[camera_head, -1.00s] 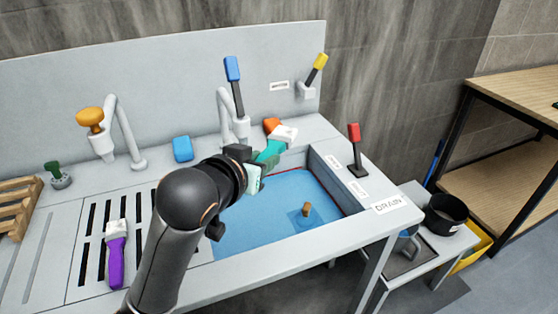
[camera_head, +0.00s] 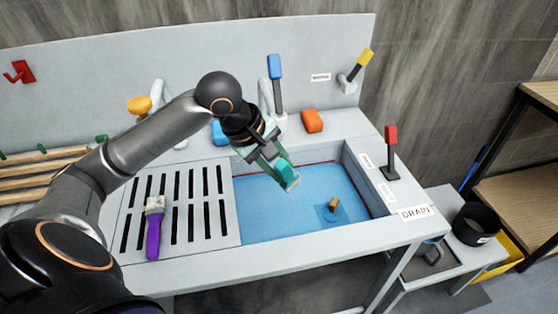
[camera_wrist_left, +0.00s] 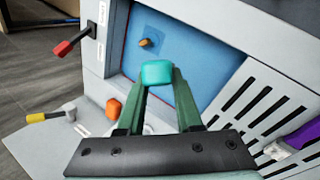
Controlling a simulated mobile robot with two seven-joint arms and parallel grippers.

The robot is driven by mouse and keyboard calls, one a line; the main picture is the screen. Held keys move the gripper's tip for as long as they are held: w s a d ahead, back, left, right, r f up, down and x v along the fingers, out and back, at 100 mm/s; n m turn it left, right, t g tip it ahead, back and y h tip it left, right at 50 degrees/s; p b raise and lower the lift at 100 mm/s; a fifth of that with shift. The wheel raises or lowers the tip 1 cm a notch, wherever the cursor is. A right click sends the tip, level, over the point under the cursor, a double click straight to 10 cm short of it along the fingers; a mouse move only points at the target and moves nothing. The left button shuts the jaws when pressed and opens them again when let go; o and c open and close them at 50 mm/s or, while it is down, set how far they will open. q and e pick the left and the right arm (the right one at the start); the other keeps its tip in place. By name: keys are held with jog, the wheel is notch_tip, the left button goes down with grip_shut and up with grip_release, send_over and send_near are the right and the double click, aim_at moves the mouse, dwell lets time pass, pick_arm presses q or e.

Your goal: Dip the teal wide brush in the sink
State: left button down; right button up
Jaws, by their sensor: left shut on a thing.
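My left gripper (camera_head: 278,168) is shut on the teal wide brush (camera_head: 286,174), over the left back part of the sink basin. The brush points down, with its pale bristle end lowest; I cannot tell whether it touches the blue water. In the left wrist view the brush's teal handle (camera_wrist_left: 157,72) sits between the fingertips. The sink (camera_head: 285,205) has a blue basin with a red line along its back edge. A tan plug (camera_head: 333,204) stands in the basin on a darker blue square. My right gripper is not in view.
A purple brush (camera_head: 154,232) lies on the slotted drainboard (camera_head: 132,250) left of the basin. Orange (camera_head: 312,121) and blue (camera_head: 220,132) blocks lie behind. Blue (camera_head: 274,68), yellow (camera_head: 364,58) and red (camera_head: 391,136) levers stand around the sink.

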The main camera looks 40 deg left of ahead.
pick_arm(q)
jog(key=shift+f, duration=1.65)
notch_tip(320, 180, down, 15)
jog(key=b, duration=0.3)
jog(key=shift+s+a+p, duration=0.5)
jog(key=shift+s+p, duration=0.1)
jog(key=shift+p, duration=0.15)
jog(key=shift+w+d, duration=0.1)
jog(key=shift+w, duration=0.05)
